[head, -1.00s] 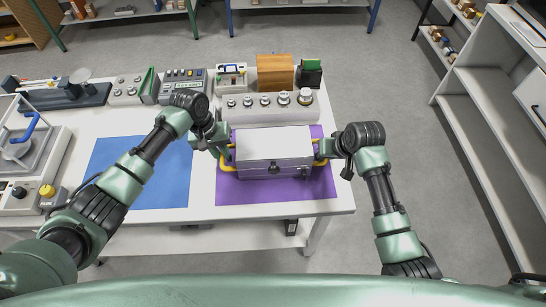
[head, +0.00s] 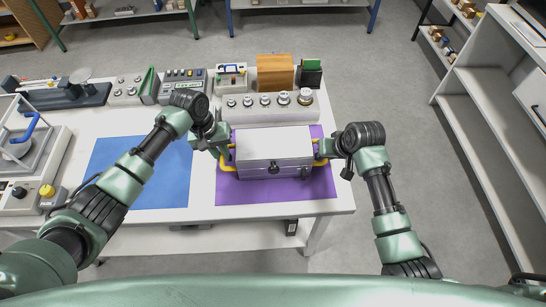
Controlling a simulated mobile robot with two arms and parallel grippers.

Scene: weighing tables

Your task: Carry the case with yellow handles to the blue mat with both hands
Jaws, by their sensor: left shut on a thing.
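The silver-grey case (head: 274,150) with yellow handles sits over the purple mat (head: 262,197); I cannot tell if it touches the mat. My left gripper (head: 227,151) is shut on the yellow handle at its left end. My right gripper (head: 321,150) is at the yellow handle on its right end; its fingers are too hidden to tell whether they are shut. The blue mat (head: 145,180) lies bare on the table to the left of the purple mat.
A row of metal weights in a white block (head: 266,107) stands right behind the case, with a wooden box (head: 274,72) behind it. A balance (head: 17,165) with a blue handle is left of the blue mat. A shelf unit (head: 490,130) stands at the right, across the floor.

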